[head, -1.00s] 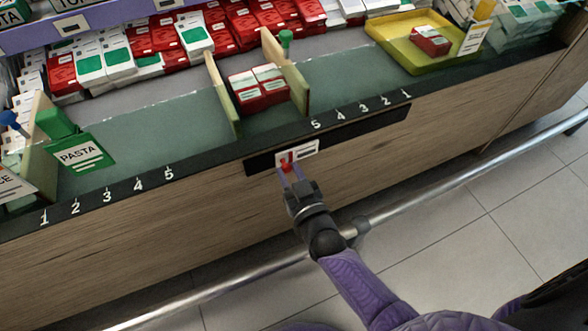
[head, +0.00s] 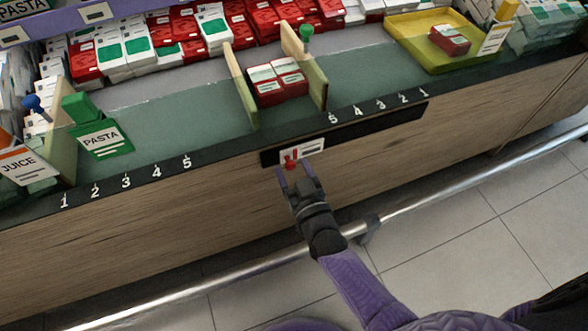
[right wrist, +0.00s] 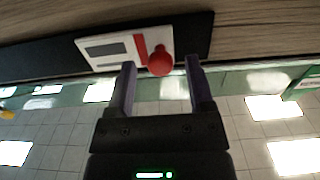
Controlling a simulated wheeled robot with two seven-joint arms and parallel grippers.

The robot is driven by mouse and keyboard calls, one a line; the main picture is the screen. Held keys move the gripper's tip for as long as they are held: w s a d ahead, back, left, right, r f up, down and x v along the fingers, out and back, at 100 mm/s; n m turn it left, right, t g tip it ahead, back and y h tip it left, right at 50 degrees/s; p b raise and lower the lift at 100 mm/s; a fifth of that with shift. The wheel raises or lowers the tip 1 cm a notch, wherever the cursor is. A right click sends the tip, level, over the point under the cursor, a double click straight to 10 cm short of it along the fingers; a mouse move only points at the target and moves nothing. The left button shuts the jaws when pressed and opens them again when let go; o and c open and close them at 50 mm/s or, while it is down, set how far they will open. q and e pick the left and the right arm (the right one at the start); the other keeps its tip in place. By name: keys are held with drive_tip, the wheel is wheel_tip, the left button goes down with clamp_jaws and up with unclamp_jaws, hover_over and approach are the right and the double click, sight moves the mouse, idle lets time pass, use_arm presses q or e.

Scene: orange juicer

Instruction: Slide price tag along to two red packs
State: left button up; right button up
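The price tag (head: 303,150) is a white card with a red stripe and a red knob. It sits on the black rail (head: 380,122) on the counter front, near the rail's left end. In the right wrist view the tag (right wrist: 108,50) and its round red knob (right wrist: 161,61) show close up. My right gripper (head: 294,166) is at the knob, fingers apart. In the right wrist view its fingertips (right wrist: 160,68) stand on either side of the knob with gaps. Two red packs (head: 277,83) stand side by side between wooden dividers, above and slightly left of the tag. My left gripper is out of view.
White numbers 5 to 1 (head: 379,107) run along the counter edge above the rail. A yellow tray (head: 425,59) with a red pack is at right. A green PASTA sign (head: 100,138) stands at left. A metal bar (head: 430,208) runs low along the counter.

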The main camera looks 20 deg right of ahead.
drive_tip(key=shift+s+r, duration=0.1)
drive_tip(key=shift+s, duration=0.2)
use_arm(q)
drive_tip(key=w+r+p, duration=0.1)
drive_tip(key=p, duration=0.1)
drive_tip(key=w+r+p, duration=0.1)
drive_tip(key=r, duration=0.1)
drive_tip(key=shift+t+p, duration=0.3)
drive_tip(key=shift+p, duration=0.05)
use_arm(e)
drive_tip(key=s, duration=0.9)
drive_tip(key=shift+s+d, duration=0.15)
drive_tip(key=shift+d, duration=0.05)
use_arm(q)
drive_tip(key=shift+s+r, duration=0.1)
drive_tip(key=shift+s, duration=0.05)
